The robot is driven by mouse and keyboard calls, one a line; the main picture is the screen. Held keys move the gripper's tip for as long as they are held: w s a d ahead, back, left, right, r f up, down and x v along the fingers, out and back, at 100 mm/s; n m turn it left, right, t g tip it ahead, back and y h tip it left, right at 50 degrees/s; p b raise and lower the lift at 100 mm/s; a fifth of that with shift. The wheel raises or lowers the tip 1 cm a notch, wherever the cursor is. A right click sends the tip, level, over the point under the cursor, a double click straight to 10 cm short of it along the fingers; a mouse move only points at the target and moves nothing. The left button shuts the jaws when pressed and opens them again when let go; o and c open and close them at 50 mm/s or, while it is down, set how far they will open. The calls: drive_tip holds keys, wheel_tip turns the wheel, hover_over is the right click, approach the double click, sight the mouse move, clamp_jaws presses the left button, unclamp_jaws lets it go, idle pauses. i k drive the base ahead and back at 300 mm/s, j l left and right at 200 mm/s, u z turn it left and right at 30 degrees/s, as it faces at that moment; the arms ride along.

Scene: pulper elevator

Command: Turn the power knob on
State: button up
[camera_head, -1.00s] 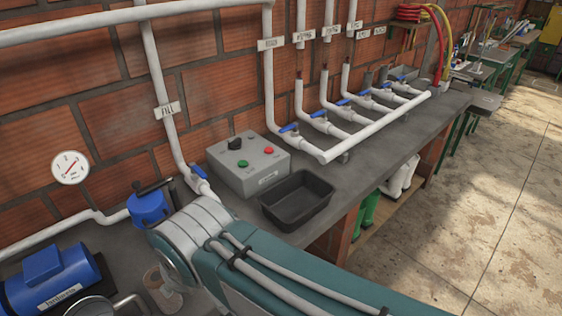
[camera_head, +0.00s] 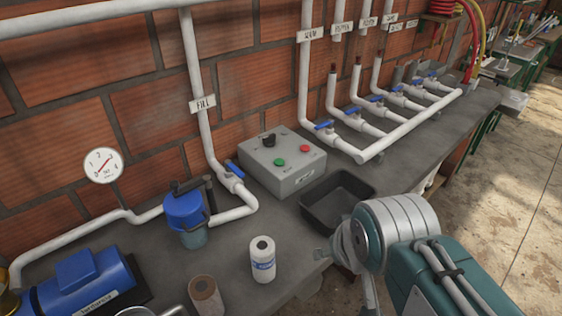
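The power knob (camera_head: 268,139) is a black knob on top of a grey control box (camera_head: 283,165), at the back left of its top face. A green button (camera_head: 279,162) and a red button (camera_head: 304,149) sit in front of and to the right of it. The box stands on the counter against the brick wall. My arm enters from the lower right. A small grey part of what looks like my gripper (camera_head: 324,256) shows at its end, in front of the box and apart from it. The rest is hidden behind my arm, so its opening cannot be told.
A black open tray (camera_head: 338,198) stands right of the box. White pipes with blue valve handles (camera_head: 325,125) run behind and right.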

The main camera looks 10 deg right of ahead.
sight(268, 140)
drive_tip(key=i+l+u, duration=0.4)
drive_tip(key=l, duration=0.3)
drive_tip(key=i+l+u, duration=0.2)
drive_tip(key=i+l, duration=0.1)
drive_tip(key=l, duration=0.05)
